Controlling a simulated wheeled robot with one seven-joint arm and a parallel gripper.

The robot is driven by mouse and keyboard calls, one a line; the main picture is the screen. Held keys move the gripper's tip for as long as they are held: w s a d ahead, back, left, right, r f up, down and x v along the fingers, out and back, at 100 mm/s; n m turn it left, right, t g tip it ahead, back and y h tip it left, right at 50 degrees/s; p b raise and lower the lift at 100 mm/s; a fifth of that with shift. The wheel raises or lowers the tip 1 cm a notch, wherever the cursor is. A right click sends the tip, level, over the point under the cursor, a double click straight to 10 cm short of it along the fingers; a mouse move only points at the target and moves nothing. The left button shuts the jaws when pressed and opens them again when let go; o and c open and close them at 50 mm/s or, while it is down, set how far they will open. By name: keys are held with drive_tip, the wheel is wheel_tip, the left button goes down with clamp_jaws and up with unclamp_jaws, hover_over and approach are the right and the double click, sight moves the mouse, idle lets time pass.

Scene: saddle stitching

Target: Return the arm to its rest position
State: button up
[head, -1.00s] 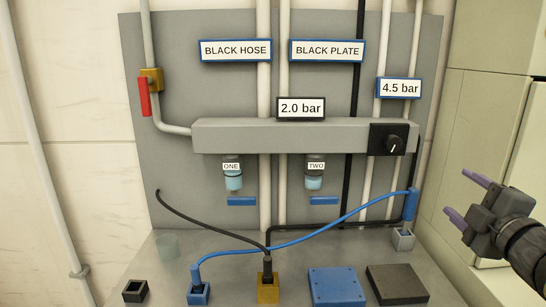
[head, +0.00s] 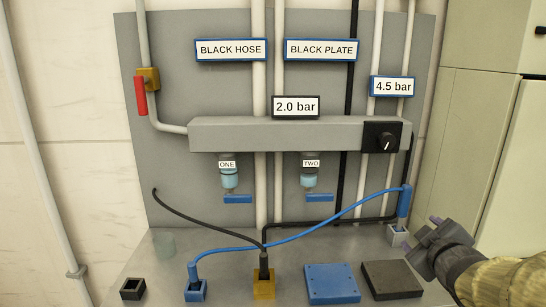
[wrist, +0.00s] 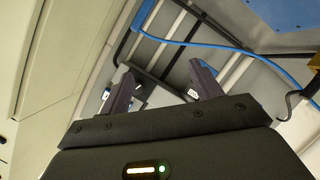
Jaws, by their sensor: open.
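My gripper (head: 420,234) is at the right of the head view, beside the right end of the bench. It is open, with nothing between its fingers. In the wrist view my gripper (wrist: 160,85) shows two dark purple fingers set apart. The blue hose (head: 325,221) runs from a blue socket block (head: 196,291) to a blue fitting (head: 404,201) above a grey socket (head: 397,236), close to my gripper. In the head view I cannot tell whether the gripper touches the grey socket or only overlaps it.
A black plate (head: 391,279) and a blue plate (head: 332,284) lie on the bench. A black hose (head: 205,226) rises from a yellow block (head: 264,287). A grey manifold (head: 280,134) with a black knob (head: 381,137) spans the panel. Pale cabinets (head: 470,130) stand at right.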

drive_tip(key=s+a+f+m+g+y, duration=0.1)
drive_tip(key=s+a+f+m+g, duration=0.3)
drive_tip(key=s+a+f+g, duration=0.5)
drive_tip(key=s+a+f+m+g+y, duration=0.25)
drive_tip(key=s+a+f+m, duration=0.35)
drive_tip(key=f, duration=0.6)
wheel_tip(320, 180, up, 14)
drive_tip(key=w+a+n+p, duration=0.1)
drive_tip(key=n+p, duration=0.1)
drive_tip(key=p, duration=1.2)
drive_tip(key=shift+w+a+h, duration=0.2)
drive_tip(key=shift+w+h, duration=0.1)
drive_tip(key=shift+h, duration=0.15)
drive_tip(key=shift+f, duration=0.1)
drive_tip(key=shift+s+d, duration=0.1)
drive_tip(key=shift+s, duration=0.05)
idle(1.9)
